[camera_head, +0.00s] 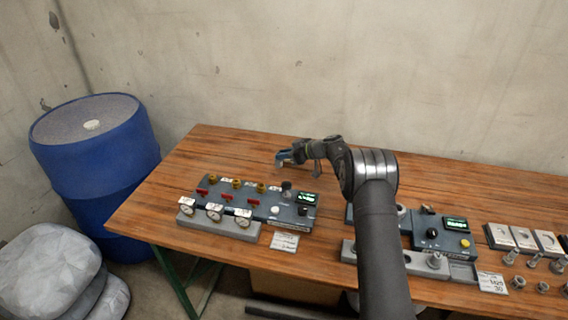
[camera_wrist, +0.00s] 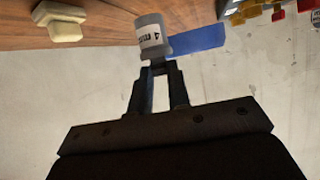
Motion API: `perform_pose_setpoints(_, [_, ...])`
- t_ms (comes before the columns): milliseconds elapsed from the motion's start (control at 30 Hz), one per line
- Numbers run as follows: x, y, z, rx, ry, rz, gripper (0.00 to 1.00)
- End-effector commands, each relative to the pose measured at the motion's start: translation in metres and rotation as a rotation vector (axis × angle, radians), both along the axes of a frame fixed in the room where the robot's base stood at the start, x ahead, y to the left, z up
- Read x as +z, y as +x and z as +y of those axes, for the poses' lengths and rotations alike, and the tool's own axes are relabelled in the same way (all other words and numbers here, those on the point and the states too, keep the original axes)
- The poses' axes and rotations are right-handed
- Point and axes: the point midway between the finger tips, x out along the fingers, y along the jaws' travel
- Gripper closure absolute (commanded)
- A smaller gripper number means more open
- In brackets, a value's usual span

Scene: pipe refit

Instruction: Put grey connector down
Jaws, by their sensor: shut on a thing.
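The grey connector (camera_wrist: 151,36) is a short grey cylinder with a white label that bears a 4 and further print I cannot read. My gripper (camera_wrist: 155,70) is shut on its end, and the connector sticks out past the fingertips. In the head view my gripper (camera_head: 284,158) is above the back of the wooden table, behind the panel with the gauges. The connector is too small there to make out clearly.
A panel (camera_head: 246,200) with red valves, yellow fittings and gauges stands on the table (camera_head: 165,190). A second panel (camera_head: 420,232) and several small grey fittings (camera_head: 535,262) are to the right. A blue barrel (camera_head: 95,160) stands left. The table's back left is clear.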

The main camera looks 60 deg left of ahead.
Motion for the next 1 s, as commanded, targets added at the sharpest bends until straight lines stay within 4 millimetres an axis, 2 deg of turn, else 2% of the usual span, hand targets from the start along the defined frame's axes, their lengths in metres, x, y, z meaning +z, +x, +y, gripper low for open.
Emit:
perform_pose_setpoints(133, [-0.011,0.0,0.001,0.0,-0.001,0.0,1.0])
perform_pose_setpoints(333, [-0.039,0.0,0.001,-0.001,-0.001,0.0,1.0])
perform_pose_setpoints(733, [-0.044,0.0,0.0,-0.001,-0.001,-0.001,1.0])
perform_pose_setpoints(767, [-0.043,0.0,0.0,0.0,0.0,-0.002,0.78])
perform_pose_setpoints(833, [-0.043,0.0,0.0,-0.001,-0.001,-0.001,0.64])
perform_pose_setpoints(1000, [-0.043,0.0,0.0,-0.001,-0.001,-0.001,0.62])
